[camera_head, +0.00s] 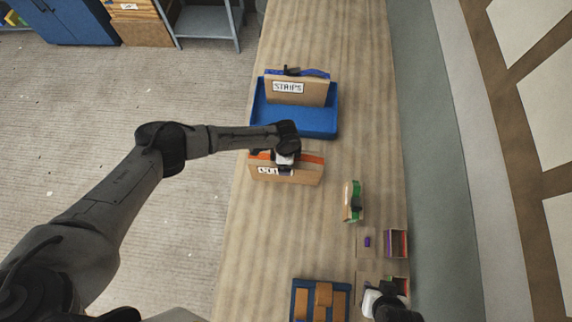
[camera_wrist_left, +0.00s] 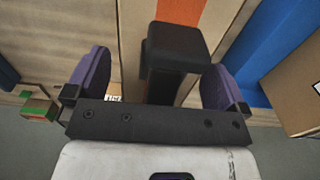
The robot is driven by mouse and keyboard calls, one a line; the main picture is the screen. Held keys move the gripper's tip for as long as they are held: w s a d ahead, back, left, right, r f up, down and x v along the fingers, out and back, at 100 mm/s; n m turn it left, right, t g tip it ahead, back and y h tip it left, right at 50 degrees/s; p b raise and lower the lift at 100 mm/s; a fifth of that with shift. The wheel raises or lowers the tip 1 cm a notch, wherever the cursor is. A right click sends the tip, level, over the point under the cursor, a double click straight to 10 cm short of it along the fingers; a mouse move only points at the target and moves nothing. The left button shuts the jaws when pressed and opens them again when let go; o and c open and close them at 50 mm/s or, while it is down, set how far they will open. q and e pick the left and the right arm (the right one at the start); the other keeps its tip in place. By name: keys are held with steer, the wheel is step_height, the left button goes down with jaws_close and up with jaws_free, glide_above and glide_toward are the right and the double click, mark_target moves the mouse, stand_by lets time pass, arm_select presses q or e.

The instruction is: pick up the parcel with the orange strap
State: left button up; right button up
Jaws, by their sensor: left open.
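The parcel with the orange strap (camera_head: 313,173) is a brown box standing on the bench, with a white label on its front partly hidden. My left gripper (camera_head: 285,166) is right over its top middle. In the left wrist view my left gripper (camera_wrist_left: 155,80) is open, its two purple pads apart on either side of a black handle-like block (camera_wrist_left: 176,45). The orange strap (camera_wrist_left: 181,14) runs behind that block. I cannot tell whether the pads touch it. My right gripper (camera_head: 380,304) is low at the right; its jaws cannot be made out.
A blue tray (camera_head: 310,128) behind holds a parcel labelled STRIPS (camera_head: 310,96) with a blue strap. A green-strapped parcel (camera_head: 352,200) stands to the right. Small open boxes (camera_head: 397,243) and a blue tray of brown pieces (camera_head: 299,303) are nearer. The bench's left front part is clear.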

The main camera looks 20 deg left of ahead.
arm_select(q)
steer(key=shift+c, duration=0.3)
steer(key=c, duration=1.5)
steer(key=shift+r, duration=0.1)
steer(key=shift+c, duration=0.6)
steer(key=shift+r, duration=0.1)
